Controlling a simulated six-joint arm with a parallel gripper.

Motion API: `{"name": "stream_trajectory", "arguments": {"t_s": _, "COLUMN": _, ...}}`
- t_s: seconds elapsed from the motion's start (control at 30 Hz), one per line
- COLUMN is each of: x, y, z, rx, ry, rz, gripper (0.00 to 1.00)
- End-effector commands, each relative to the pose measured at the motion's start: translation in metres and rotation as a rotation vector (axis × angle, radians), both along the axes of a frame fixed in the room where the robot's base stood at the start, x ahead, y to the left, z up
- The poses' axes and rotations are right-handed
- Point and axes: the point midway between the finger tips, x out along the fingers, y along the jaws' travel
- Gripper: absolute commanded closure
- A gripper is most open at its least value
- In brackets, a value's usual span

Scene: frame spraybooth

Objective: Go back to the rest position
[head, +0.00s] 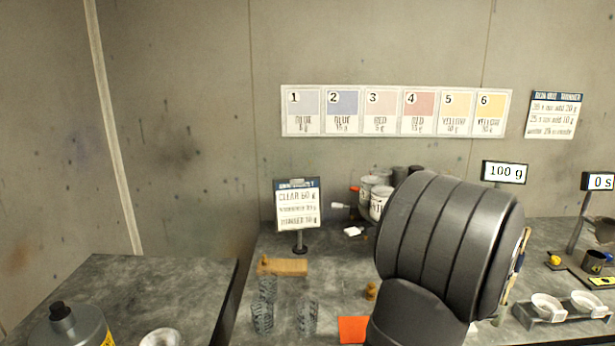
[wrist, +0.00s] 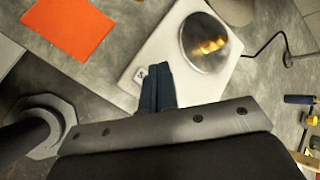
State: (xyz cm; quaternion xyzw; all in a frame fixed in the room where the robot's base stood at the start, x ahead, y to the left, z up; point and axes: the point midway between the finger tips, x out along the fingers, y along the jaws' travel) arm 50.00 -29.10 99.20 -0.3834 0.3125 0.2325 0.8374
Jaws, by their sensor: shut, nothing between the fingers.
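My gripper (wrist: 157,88) shows in the wrist view, its dark fingers together and empty. It is above a white scale-like device (wrist: 150,50) with a round shiny pan (wrist: 209,42), and I cannot tell the height between them. A yellow-orange shape shows in the pan, perhaps a reflection. In the head view my dark arm fills the middle right, and the gripper is hidden behind it.
An orange sheet (head: 353,329) lies on the grey bench, also in the wrist view (wrist: 68,28). White cans (head: 379,202), a sign stand (head: 297,207) and a wooden block (head: 282,266) stand left of my arm. Displays (head: 504,172) and a white double holder (head: 560,308) are at right.

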Motion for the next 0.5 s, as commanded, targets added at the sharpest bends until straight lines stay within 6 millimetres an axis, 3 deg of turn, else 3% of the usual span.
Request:
{"name": "stream_trajectory", "arguments": {"t_s": 0.03, "x": 0.002, "y": -0.002, "z": 0.019, "rx": -0.012, "ry": -0.013, "rz": 0.001, "gripper": 1.0}}
{"name": "stream_trajectory", "arguments": {"t_s": 0.07, "x": 0.002, "y": -0.001, "z": 0.019, "rx": -0.01, "ry": -0.01, "rz": 0.001, "gripper": 1.0}}
{"name": "stream_trajectory", "arguments": {"t_s": 0.13, "x": 0.001, "y": -0.001, "z": -0.003, "rx": -0.001, "ry": -0.003, "rz": 0.0, "gripper": 1.0}}
{"name": "stream_trajectory", "arguments": {"t_s": 0.17, "x": 0.001, "y": -0.001, "z": 0.0, "rx": -0.007, "ry": -0.008, "rz": 0.0, "gripper": 1.0}}
{"name": "stream_trajectory", "arguments": {"t_s": 0.2, "x": 0.002, "y": -0.002, "z": 0.014, "rx": -0.011, "ry": -0.012, "rz": 0.001, "gripper": 1.0}}
{"name": "stream_trajectory", "arguments": {"t_s": 0.43, "x": 0.002, "y": -0.002, "z": 0.061, "rx": -0.011, "ry": -0.012, "rz": 0.0, "gripper": 1.0}}
{"name": "stream_trajectory", "arguments": {"t_s": 0.5, "x": 0.007, "y": 0.004, "z": 0.061, "rx": -0.022, "ry": 0.014, "rz": 0.055, "gripper": 1.0}}
